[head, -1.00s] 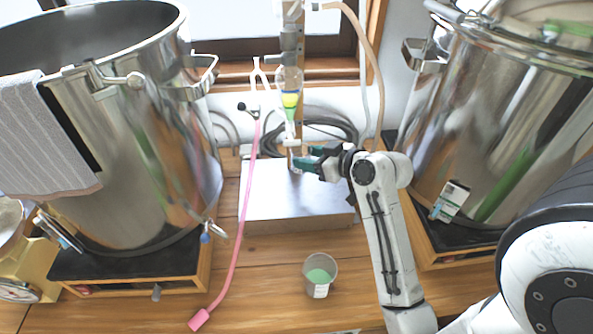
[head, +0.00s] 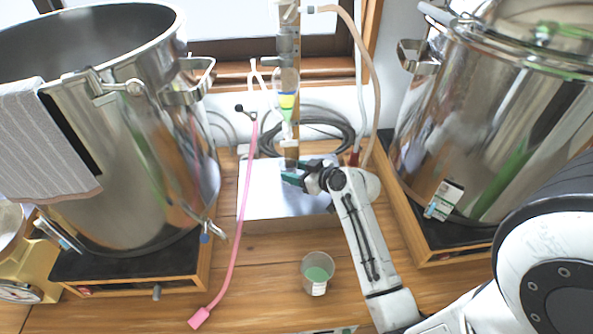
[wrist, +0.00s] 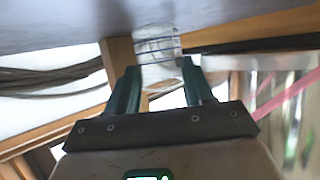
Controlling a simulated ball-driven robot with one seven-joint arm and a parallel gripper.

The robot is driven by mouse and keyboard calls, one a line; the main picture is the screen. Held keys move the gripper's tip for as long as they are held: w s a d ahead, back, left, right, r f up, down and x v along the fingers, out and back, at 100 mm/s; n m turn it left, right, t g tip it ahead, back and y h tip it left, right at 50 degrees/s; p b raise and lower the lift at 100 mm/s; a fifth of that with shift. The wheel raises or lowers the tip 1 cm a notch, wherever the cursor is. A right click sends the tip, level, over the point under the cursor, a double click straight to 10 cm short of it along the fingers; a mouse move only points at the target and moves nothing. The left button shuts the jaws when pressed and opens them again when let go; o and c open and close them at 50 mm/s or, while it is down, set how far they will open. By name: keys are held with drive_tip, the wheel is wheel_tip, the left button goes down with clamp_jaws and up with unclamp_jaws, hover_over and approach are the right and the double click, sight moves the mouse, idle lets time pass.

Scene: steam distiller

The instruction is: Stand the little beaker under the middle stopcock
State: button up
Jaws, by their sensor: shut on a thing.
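My gripper (head: 292,177) has green fingers and is over the steel box (head: 262,203) at the back of the bench. In the wrist view my gripper (wrist: 160,88) is shut on the little beaker (wrist: 158,46), which is clear with blue lines. In the head view the beaker is small and mostly hidden by the fingers, below the glass funnel (head: 287,103) with yellow and green liquid. The funnel's stopcock (head: 287,142) is just above the gripper. I cannot tell whether the beaker touches the box.
A cup of green liquid (head: 317,274) stands on the bench in front. A pink hose (head: 243,215) runs left of the box. Large steel pots stand left (head: 130,150) and right (head: 470,130). Black coiled tubing (head: 325,132) lies behind.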

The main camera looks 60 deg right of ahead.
drive_tip(key=shift+f, duration=0.15)
drive_tip(key=o, duration=0.7)
drive_tip(key=shift+c, duration=0.2)
drive_tip(key=o, duration=0.5)
drive_tip(key=shift+c, duration=0.2)
drive_tip(key=shift+r, duration=0.25)
drive_tip(key=b+v, duration=0.1)
drive_tip(key=v, duration=1.1)
drive_tip(key=shift+b, duration=0.3)
